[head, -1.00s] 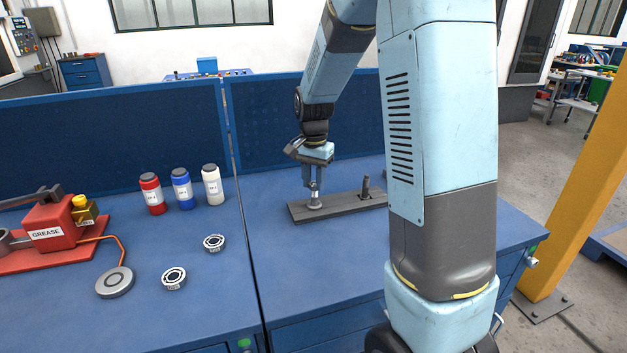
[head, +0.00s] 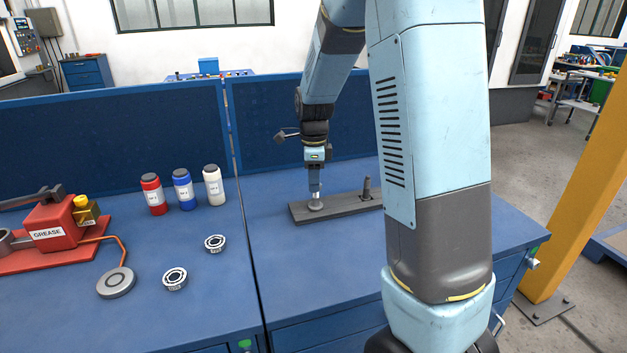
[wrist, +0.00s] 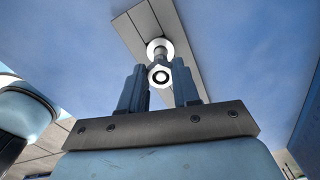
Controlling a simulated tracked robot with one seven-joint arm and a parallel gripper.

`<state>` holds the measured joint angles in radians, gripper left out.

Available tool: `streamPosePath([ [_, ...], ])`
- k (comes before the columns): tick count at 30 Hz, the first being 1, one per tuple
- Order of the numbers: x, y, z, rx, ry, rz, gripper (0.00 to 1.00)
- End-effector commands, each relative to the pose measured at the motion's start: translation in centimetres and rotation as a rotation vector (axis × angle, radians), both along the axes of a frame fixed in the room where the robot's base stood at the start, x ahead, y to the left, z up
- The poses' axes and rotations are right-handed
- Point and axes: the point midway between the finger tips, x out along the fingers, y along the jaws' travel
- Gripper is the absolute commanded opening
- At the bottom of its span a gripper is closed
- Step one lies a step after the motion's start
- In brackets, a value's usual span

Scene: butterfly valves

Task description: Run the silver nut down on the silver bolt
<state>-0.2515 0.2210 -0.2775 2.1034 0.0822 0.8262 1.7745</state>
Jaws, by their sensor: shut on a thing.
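The silver nut (wrist: 159,75) shows in the wrist view as a bright hexagonal ring between my fingertips. A dark ring and a paler centre show in it; I cannot tell how far it sits along the silver bolt. A round silver base (head: 316,206) stands on the left part of a grey plate (head: 338,207), and it also shows in the wrist view (wrist: 157,47). My gripper (head: 315,192) points down directly above this base, shut on the nut. The bolt's shank is hidden by my fingers in the head view.
A dark upright bolt (head: 367,187) stands on the plate's right part, close to my arm. Red, blue and white bottles (head: 183,189), two bearings (head: 175,279) and a red grease unit (head: 55,226) are on the left. The blue bench is clear around the plate.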

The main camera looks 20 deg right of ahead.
Motion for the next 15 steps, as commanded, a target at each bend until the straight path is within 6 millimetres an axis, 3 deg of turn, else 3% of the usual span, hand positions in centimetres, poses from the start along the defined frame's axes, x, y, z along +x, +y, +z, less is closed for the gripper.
streamPosePath([
  [15,0.24,0.08,0.01,0.0,0.0,-0.535,0.0],
])
